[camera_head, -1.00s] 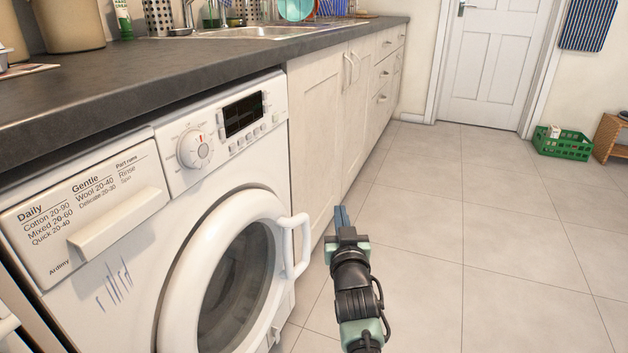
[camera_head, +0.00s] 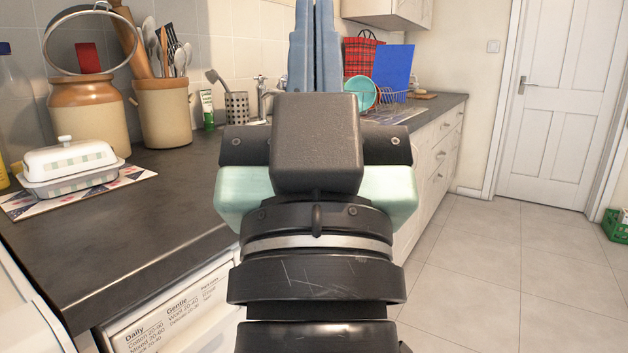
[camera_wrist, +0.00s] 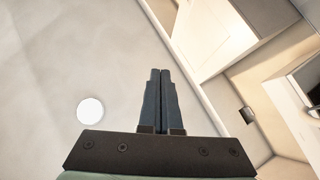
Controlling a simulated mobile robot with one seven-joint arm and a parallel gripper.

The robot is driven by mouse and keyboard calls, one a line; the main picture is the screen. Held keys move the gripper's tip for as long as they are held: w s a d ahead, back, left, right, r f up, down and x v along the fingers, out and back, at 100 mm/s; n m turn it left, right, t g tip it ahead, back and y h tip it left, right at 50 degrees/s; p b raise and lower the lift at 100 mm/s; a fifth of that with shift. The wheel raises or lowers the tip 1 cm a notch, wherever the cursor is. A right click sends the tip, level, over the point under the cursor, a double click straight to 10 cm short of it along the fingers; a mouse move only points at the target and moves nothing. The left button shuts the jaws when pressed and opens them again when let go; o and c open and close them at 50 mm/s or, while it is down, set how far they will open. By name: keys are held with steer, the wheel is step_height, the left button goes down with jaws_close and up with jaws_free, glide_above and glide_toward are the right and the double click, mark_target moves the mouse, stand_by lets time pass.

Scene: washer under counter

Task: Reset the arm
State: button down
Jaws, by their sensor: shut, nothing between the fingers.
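My gripper (camera_head: 315,45) is raised in front of the head camera, in the middle of the picture, with its blue-grey fingers pointing up. The fingers are together with nothing between them. My wrist hides part of the counter and the cabinets behind it. In the wrist view my gripper (camera_wrist: 160,90) is also shut and empty, seen against a pale ceiling (camera_wrist: 70,60) with a round white light (camera_wrist: 90,110).
The dark counter (camera_head: 160,215) runs along the left with a butter dish (camera_head: 70,162), stoneware crocks (camera_head: 165,112) and a dish rack (camera_head: 395,105). The washer panel (camera_head: 170,310) shows below. The tiled floor (camera_head: 490,270) at right is clear up to the white door (camera_head: 555,110).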

step_height(320, 180, up, 40)
steer(key=s+p, duration=0.2)
steer(key=p, duration=3.6)
steer(key=shift+s+f+t, duration=0.15)
steer(key=shift+s+t, duration=0.15)
steer(key=shift+s, duration=0.1)
steer(key=shift+a, duration=0.1)
